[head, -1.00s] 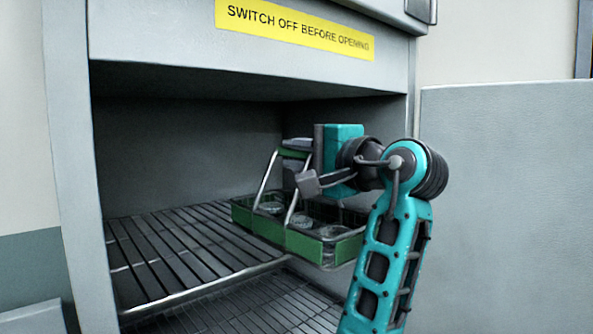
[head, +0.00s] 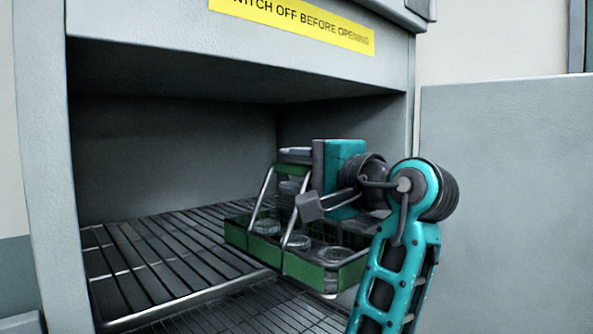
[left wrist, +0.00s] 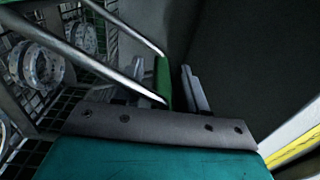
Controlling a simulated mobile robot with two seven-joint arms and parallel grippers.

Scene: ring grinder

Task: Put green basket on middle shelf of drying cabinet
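The green basket (head: 305,265) has thin metal handle struts and a green handle bar, and several round metal rings lie in it. My left gripper (head: 297,172) is shut on the handle bar. The green handle bar (left wrist: 163,82) shows between its fingers in the left wrist view. The basket is at the right side of the drying cabinet (head: 50,170) opening, over the slatted shelf (head: 150,265), with its front corner past the shelf's front edge. I cannot tell whether it touches the shelf. My right gripper is not in view.
A lower slatted level (head: 245,315) shows under the shelf. The left part of the shelf is bare. The cabinet's right side wall (head: 398,125) is close to my gripper. A yellow warning label (head: 300,25) is above the opening. A grey panel (head: 510,200) stands at right.

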